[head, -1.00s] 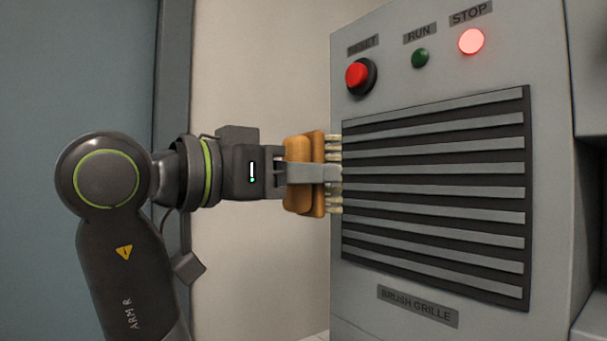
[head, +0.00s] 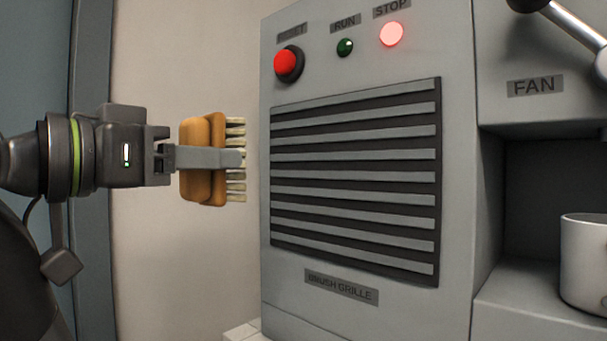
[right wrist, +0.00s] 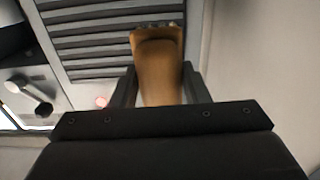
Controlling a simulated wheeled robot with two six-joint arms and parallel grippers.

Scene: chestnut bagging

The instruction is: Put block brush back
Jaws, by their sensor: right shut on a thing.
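The block brush (head: 204,160) has an orange-brown wooden body and pale bristles that point right, toward the machine. My right gripper (head: 236,159) is shut on it, with a finger across its side, and holds it in the air. The bristle tips are apart from the brush grille (head: 355,180), a slatted panel on the grey machine front. In the right wrist view the brush (right wrist: 158,72) stands between the two fingers, with the grille slats (right wrist: 100,38) beyond it. My left gripper is not in view.
Above the grille are a red reset button (head: 287,63), a dark green run lamp (head: 345,47) and a lit stop lamp (head: 392,34). A white pot (head: 584,262) stands in a recess at right, below the fan label (head: 535,86).

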